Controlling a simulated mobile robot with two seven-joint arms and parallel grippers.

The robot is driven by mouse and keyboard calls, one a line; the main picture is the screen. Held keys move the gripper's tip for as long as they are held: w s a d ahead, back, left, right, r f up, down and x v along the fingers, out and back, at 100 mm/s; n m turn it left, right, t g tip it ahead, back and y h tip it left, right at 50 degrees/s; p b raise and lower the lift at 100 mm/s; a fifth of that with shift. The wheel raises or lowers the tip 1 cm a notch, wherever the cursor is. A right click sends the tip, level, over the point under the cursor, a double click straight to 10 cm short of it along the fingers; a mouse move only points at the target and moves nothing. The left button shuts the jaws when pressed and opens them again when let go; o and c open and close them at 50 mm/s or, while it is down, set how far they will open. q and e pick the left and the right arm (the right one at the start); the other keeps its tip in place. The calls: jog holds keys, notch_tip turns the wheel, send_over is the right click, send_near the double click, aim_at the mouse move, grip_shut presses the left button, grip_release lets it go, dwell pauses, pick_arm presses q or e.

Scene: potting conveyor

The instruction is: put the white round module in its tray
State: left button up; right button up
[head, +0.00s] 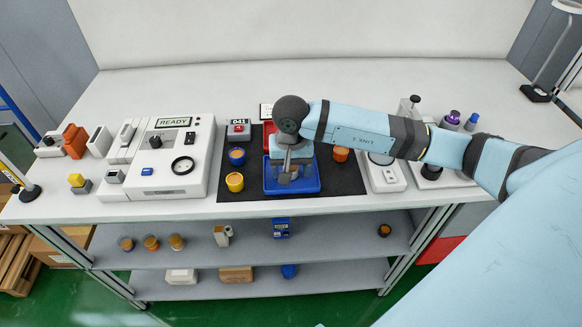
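My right gripper (284,180) hangs over the blue tray (312,186) on the dark mat, pointing down. Its fingers are small and dark here, and I cannot tell whether they are open or shut. I cannot make out a white round module in or under it; the gripper and wrist hide part of the tray. A red tray (268,130) lies behind the blue one, mostly hidden by my wrist. My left gripper is not in view.
A yellow cup (234,183), a blue cup with an orange top (237,158) and an orange cup (341,155) stand on the mat (345,183). A white machine marked READY (160,180) stands left. A white device (385,178) stands right, partly under my arm.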

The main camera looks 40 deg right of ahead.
aim_at(291, 171)
jog(key=shift+r, duration=0.15)
jog(key=shift+r, duration=0.25)
notch_tip(291, 171, up, 12)
jog(key=shift+f, duration=0.2)
dwell(0.4)
